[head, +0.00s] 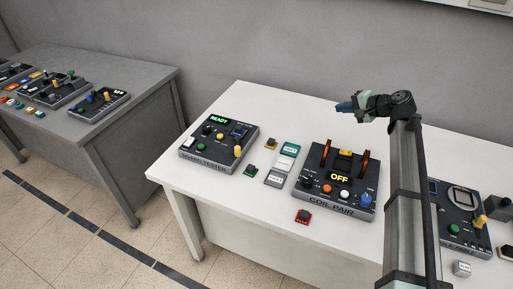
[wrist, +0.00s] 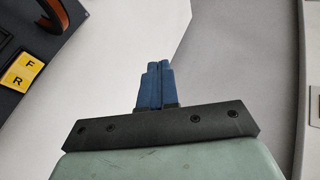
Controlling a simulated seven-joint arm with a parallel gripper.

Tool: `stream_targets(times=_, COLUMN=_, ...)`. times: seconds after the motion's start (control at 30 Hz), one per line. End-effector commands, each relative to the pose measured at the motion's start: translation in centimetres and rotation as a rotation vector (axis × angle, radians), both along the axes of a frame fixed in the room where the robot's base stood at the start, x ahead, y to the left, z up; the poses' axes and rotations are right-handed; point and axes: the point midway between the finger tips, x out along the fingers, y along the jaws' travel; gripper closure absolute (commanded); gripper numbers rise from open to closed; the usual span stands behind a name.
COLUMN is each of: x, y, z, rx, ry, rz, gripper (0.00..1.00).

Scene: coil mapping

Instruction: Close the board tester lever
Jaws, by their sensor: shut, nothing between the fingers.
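The board tester (head: 219,140) is a dark box with "BOARD TESTER" on its front, at the left of the white table in the head view. Its display reads READY. A yellow-handled lever (head: 238,151) stands at its right side. I cannot tell the lever's exact position at this size. My gripper (head: 345,107) is above the back of the table, behind the coil pair box and well right of the tester, pointing left. In the wrist view its blue fingers (wrist: 154,85) are shut together with nothing between them. The tester is not in the wrist view.
The coil pair box (head: 335,185) stands mid-table with two upright orange coils and an OFF display. Small labelled blocks and chips (head: 281,163) lie between it and the tester. Another instrument (head: 460,215) is at the right. A grey table (head: 120,75) stands left, across a gap.

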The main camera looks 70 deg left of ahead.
Motion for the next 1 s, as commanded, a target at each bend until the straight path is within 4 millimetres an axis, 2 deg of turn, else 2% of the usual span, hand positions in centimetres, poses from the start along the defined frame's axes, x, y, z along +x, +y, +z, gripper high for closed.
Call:
stream_targets(times=0.03, x=-3.7, y=0.7, z=-0.5, rx=-0.012, ry=-0.006, rz=0.074, gripper=1.00)
stream_targets(times=0.2, x=-14.0, y=0.7, z=-2.0, rx=-0.079, ry=-0.045, rz=0.320, gripper=1.00)
stream_targets(times=0.3, x=-18.5, y=-0.3, z=-2.9, rx=-0.128, ry=-0.070, rz=0.443, gripper=1.00)
stream_targets(times=0.4, x=-21.5, y=-1.4, z=-3.4, rx=-0.169, ry=-0.091, rz=0.533, gripper=1.00)
stream_targets(times=0.5, x=-23.2, y=-2.1, z=-3.8, rx=-0.193, ry=-0.101, rz=0.585, gripper=1.00)
stream_targets(times=0.63, x=-24.0, y=-2.2, z=-4.2, rx=-0.206, ry=-0.107, rz=0.609, gripper=1.00)
stream_targets(times=0.77, x=-24.8, y=-1.7, z=-5.1, rx=-0.208, ry=-0.106, rz=0.611, gripper=1.00)
stream_targets(times=1.0, x=-27.3, y=-0.1, z=-7.8, rx=-0.207, ry=-0.106, rz=0.608, gripper=1.00)
